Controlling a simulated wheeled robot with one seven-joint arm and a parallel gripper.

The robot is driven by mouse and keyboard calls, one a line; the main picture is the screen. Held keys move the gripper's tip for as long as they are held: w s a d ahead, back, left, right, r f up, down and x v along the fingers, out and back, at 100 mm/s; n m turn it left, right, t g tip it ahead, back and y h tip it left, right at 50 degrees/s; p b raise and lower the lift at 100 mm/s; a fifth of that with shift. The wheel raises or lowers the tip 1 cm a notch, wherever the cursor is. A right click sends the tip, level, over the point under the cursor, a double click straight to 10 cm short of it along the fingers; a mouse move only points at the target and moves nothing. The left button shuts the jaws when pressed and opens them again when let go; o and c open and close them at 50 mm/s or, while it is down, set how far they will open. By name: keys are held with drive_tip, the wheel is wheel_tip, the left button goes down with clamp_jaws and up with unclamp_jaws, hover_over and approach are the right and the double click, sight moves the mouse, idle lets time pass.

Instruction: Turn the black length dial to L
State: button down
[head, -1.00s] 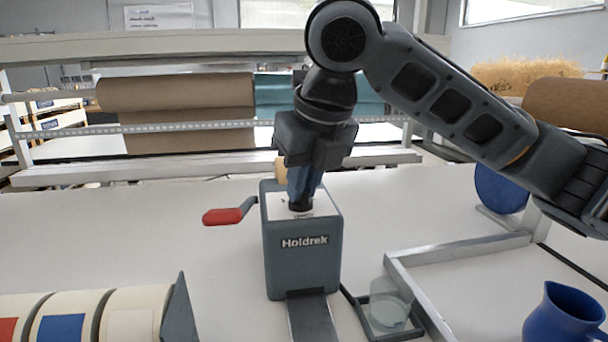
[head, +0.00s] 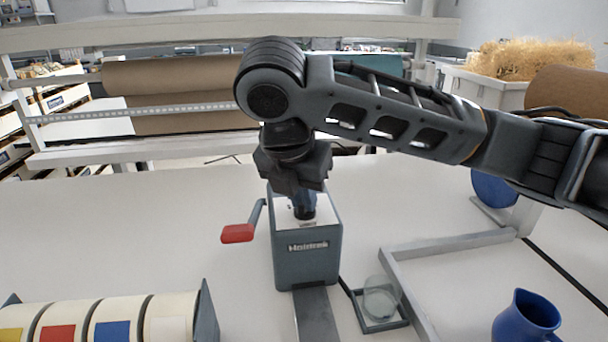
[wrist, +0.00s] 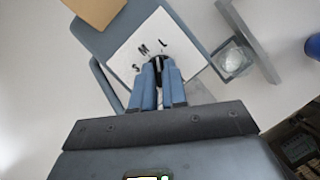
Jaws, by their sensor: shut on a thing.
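The black length dial (wrist: 159,64) sits on the white top plate (wrist: 128,48) of the grey machine (head: 306,262). The letters S, M and L are printed in an arc on the plate. My gripper (wrist: 158,78) is shut on the dial, its blue fingers on either side of it.
A red-handled crank (head: 237,233) sticks out at the machine's left. A small tray with a clear cup (head: 380,298) stands at its right, beside a grey metal frame (head: 450,244). A blue jug (head: 527,317) is at the lower right. Tape rolls (head: 115,318) stand at the lower left.

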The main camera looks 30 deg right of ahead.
drive_tip(key=shift+m+g+p, duration=0.4)
drive_tip(key=shift+m+p, duration=0.05)
drive_tip(key=shift+m, duration=0.65)
drive_tip(key=c, duration=1.2)
unclamp_jaws()
drive_tip(key=shift+o, duration=0.2)
drive_tip(key=shift+w, duration=0.1)
drive_tip(key=shift+h, duration=0.3)
drive_tip(key=v, duration=0.7)
drive_tip(key=shift+r, duration=0.35)
drive_tip(key=shift+a, duration=0.1)
